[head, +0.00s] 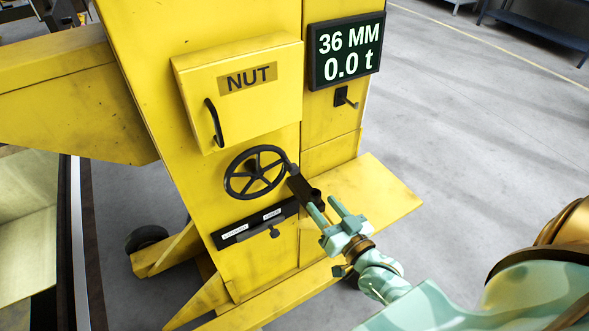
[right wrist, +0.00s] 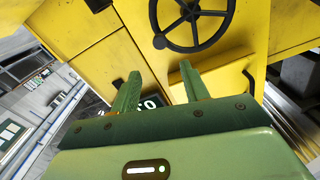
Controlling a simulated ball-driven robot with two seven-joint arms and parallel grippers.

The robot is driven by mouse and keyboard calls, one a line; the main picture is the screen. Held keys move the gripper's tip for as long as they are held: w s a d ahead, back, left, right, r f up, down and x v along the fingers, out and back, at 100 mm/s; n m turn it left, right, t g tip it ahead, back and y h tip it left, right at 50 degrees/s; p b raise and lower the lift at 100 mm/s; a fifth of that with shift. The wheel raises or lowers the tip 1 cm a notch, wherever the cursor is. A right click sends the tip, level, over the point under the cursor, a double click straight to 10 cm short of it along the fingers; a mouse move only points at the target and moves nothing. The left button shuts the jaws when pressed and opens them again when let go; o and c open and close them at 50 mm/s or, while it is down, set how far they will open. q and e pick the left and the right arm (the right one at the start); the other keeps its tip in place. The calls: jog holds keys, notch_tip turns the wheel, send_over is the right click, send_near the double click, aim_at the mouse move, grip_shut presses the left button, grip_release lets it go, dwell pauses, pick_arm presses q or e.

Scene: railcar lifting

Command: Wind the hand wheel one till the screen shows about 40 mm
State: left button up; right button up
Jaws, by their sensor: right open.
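The black spoked hand wheel (head: 257,173) is on the front of the yellow column, below the NUT box. A dark handle (head: 306,188) sticks out from its rim at the right. The screen (head: 346,50) at the column's top right reads 36 MM and 0.0 t. My right gripper (head: 322,207) is open, its fingertips close to the handle's outer end; I cannot tell if they touch it. In the right wrist view the hand wheel (right wrist: 192,20) is ahead, with the handle's round end (right wrist: 160,41) just beyond the gap between the open fingers (right wrist: 160,72). My left gripper is out of view.
The yellow NUT box (head: 240,90) with a black pull handle juts out above the wheel. A labelled dark plate (head: 240,232) with a small lever is below it. A yellow ledge (head: 385,200) sticks out at the right. The grey floor (head: 470,120) beyond is clear.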

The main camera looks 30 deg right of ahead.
aim_at(296, 173)
jog(key=w, duration=0.9)
jog(key=w+b, duration=0.1)
jog(key=w, duration=0.4)
jog(key=shift+w+a+f, duration=0.1)
jog(key=shift+w+a, duration=0.1)
jog(key=shift+a, duration=0.1)
grip_shut()
jog(key=shift+f, duration=0.1)
